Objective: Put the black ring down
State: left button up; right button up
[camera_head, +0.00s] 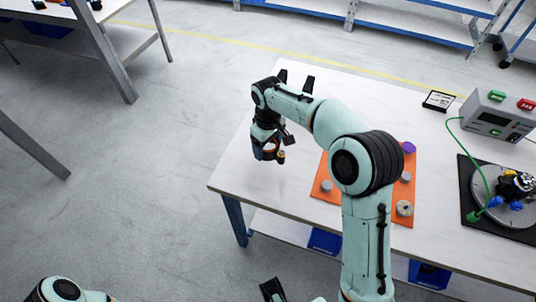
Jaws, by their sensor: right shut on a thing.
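Of my left arm, a joint shows at the bottom left edge. A dark part at the bottom middle may be my left gripper (272,290), but its jaws cannot be made out.
An orange mat (327,193) with grey discs and a purple piece (409,147) lies partly behind my right arm. At the right are a grey control box (493,117), a black mat with a round device (490,185) and a small black-framed card (438,101). The table's left end is clear.

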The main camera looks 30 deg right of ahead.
aim_at(268, 155)
jog(key=shift+f+b, duration=0.3)
jog(key=shift+f, duration=2.1)
jog(key=shift+f, duration=0.1)
jog(key=o, duration=0.9)
jog(key=shift+f, duration=0.1)
notch_tip(268, 155, up, 12)
jog(key=shift+r+p, duration=0.25)
jog(key=shift+p, duration=0.75)
jog(key=shift+f, duration=0.1)
